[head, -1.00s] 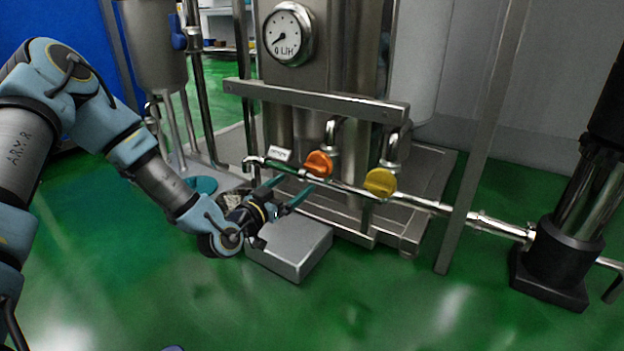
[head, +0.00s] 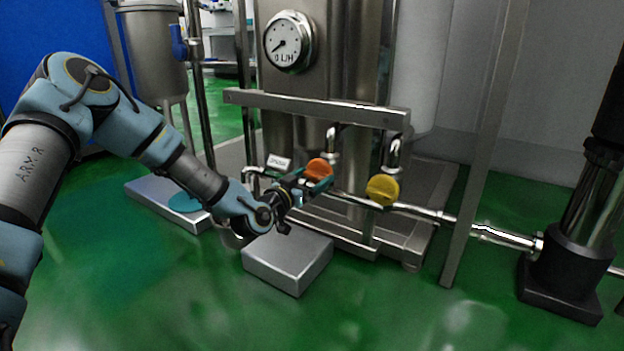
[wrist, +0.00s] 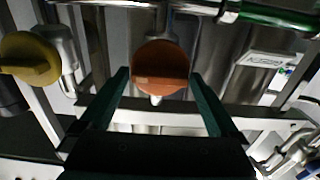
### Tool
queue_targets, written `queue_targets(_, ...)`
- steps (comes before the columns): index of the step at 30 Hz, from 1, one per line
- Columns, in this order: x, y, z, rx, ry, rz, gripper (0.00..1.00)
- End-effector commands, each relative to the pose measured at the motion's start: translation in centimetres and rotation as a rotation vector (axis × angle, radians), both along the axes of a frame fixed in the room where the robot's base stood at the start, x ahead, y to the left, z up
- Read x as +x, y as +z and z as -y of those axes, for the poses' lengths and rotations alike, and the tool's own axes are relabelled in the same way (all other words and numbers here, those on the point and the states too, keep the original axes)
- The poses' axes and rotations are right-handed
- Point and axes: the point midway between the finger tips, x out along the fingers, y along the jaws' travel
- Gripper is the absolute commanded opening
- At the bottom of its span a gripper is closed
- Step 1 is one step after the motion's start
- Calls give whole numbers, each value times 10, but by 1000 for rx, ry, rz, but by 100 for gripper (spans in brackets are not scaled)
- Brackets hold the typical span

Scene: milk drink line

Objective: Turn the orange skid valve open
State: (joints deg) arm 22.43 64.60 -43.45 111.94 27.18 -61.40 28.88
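The orange valve (head: 318,170) is a round knob with a raised grip bar, mounted at the pipe on the steel skid. In the wrist view the orange valve (wrist: 160,68) faces me, and its bar lies across the picture. My gripper (head: 318,184) is at the orange valve, coming from the lower left. In the wrist view my gripper (wrist: 160,78) is open, with one green finger on each side of the knob. A gap shows between the knob and each finger. Whether the fingertips reach past the bar is hard to tell.
A yellow valve (head: 382,189) sits to the right on the same pipe; it also shows in the wrist view (wrist: 30,58). A steel rail (head: 315,107) runs above the valves. A grey box (head: 288,262) stands below my gripper. A dial gauge (head: 289,41) reads L/H.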

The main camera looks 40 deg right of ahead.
Motion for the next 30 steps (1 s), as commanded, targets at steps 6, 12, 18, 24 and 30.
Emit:
queue_targets(6, 0, 0, 0, 0, 0, 0, 71)
queue_targets(12, 0, 0, 0, 0, 0, 0, 48)
queue_targets(18, 0, 0, 0, 0, 0, -2, 37)
queue_targets(24, 0, 1, -1, -9, 0, -38, 37)
queue_targets(30, 0, 2, -1, -35, 0, -144, 37)
